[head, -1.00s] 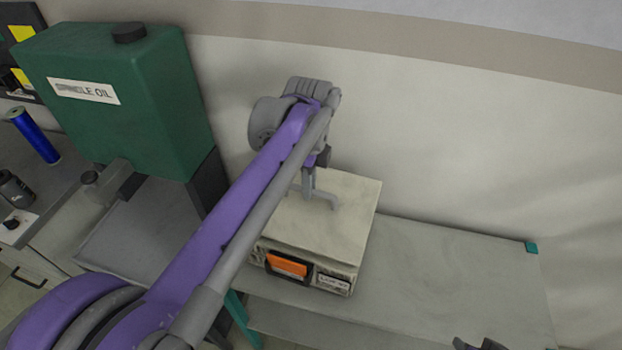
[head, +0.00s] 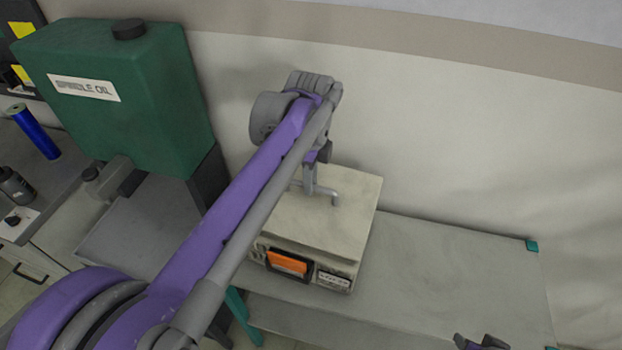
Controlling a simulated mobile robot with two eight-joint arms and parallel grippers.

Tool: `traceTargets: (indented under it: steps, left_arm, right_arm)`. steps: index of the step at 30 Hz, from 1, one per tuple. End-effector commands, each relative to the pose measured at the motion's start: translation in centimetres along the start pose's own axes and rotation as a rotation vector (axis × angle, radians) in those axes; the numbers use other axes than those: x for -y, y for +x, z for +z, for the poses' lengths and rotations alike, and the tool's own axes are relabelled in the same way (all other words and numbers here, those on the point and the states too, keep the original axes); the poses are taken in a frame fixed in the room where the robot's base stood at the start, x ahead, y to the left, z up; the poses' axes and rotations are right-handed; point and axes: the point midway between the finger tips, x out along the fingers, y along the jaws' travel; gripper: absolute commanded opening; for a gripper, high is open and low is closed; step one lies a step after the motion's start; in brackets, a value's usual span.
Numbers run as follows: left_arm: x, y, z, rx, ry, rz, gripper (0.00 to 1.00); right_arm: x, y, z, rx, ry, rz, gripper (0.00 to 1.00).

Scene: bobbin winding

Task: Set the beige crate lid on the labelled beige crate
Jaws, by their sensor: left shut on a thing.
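The beige crate lid (head: 322,222) is a flat pale board with a grey bar handle (head: 327,194) on top. It lies over the labelled beige crate (head: 307,250), roughly in line with it. I cannot make out a gap between them. The crate's front carries a white label (head: 333,279) and an orange card in a dark frame (head: 287,263). My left gripper (head: 310,184) points down above the lid and is shut on the handle; my own arm partly hides its fingers. Only the tip of my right gripper (head: 482,343) shows at the bottom right edge, away from the crate.
The crate stands on a grey bench (head: 450,265) against the wall, with free room to its right. A green spindle oil tank (head: 125,105) stands at the left. A blue spool (head: 35,132) and a dark bottle (head: 14,186) are at the far left.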

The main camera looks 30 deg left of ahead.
Motion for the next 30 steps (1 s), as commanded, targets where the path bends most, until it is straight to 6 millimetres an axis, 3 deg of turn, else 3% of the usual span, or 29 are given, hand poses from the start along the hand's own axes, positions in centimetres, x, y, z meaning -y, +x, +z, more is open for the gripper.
traceTargets:
  steps: [11, 30]
  left_arm:
    - [0.0, 0.1, 0.0, 0.000, 0.000, 0.000, 0.00]
    - [-0.1, 3.3, 0.0, 0.000, 0.000, 0.001, 0.00]
  right_arm:
    - [0.0, 0.1, 0.1, 0.001, 0.000, 0.000, 0.45]
    - [0.0, 1.5, 2.2, 0.022, 0.000, 0.000, 0.45]
